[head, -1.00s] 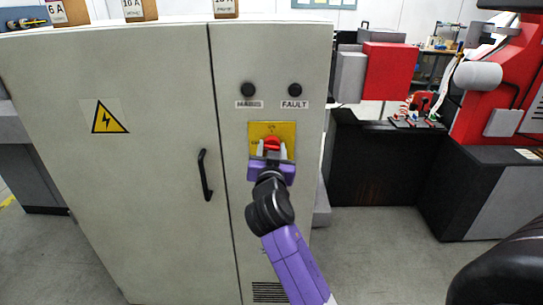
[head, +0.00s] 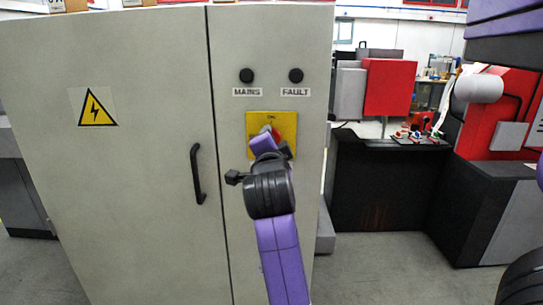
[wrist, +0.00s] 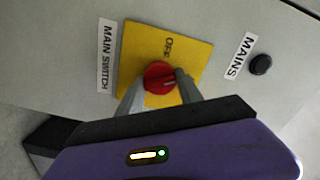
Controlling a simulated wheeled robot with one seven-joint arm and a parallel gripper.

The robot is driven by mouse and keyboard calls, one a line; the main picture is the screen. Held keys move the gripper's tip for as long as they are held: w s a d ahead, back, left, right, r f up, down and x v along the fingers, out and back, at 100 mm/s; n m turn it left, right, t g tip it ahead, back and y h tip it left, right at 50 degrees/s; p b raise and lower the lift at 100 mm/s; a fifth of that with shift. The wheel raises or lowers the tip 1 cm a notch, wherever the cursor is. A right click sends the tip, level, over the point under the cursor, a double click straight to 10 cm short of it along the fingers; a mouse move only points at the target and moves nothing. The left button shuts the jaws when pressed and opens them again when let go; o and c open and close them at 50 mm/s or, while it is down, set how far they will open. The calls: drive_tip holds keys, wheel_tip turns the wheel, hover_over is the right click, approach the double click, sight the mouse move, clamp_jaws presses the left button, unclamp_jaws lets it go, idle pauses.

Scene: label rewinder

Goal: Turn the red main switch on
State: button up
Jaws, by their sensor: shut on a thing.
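The red main switch (head: 276,134) is a rotary knob on a yellow plate (head: 251,122) on the cabinet front. In the wrist view the red knob (wrist: 158,77) sits between my gripper's two grey fingers (wrist: 159,88), which are shut on it. The plate (wrist: 194,60) looks turned in that view, with OFF along its top edge. A pale mark on the knob runs toward the right finger, the side nearer the MAINS lamp. In the head view, ON is faintly readable at the plate's top. My gripper (head: 269,139) is tilted and partly covers knob and plate.
The dark MAINS lamp (head: 246,76) and FAULT lamp (head: 295,76) are above the plate. A black door handle (head: 197,175) is to the left. A black and red machine (head: 390,175) stands right of the cabinet, with floor (head: 375,245) in front.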

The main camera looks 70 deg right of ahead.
drive_tip(key=shift+f+m+b, duration=0.2)
drive_tip(key=shift+m+b, duration=2.45)
drive_tip(key=shift+m, duration=0.35)
drive_tip(key=o, duration=1.4)
drive_tip(key=shift+r, duration=0.1)
drive_tip(key=shift+c, duration=0.2)
drive_tip(key=v, duration=0.7)
drive_tip(key=shift+s+a, duration=0.2)
drive_tip(key=shift+a, duration=0.15)
